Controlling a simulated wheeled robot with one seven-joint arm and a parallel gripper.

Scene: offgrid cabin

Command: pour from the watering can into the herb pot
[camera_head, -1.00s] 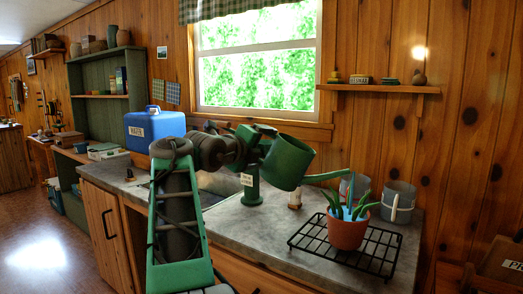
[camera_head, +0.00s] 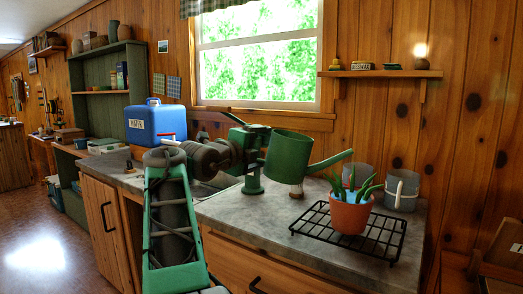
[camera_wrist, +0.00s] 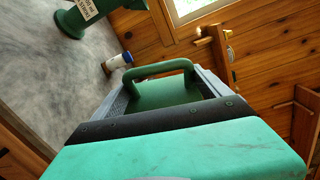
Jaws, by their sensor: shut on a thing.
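The green watering can (camera_head: 288,158) is held in the air above the counter, nearly upright. Its spout slants up to the right, and the tip shows above the herb pot's leaves; the depth between them is hard to judge. My gripper (camera_wrist: 160,78) is shut on the can's handle, which shows between the fingers in the wrist view. In the head view, my arm partly hides the can's left side. The herb pot (camera_head: 350,217) is terracotta with green leaves and stands upright on a black wire rack.
The black wire rack (camera_head: 384,244) lies on the grey counter (camera_head: 260,225). Two grey cups, one in front (camera_head: 401,190), stand behind the pot. A green post-like fixture (camera_head: 253,182) stands left of the can, and a blue box (camera_head: 155,122) farther left. The counter's front is clear.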

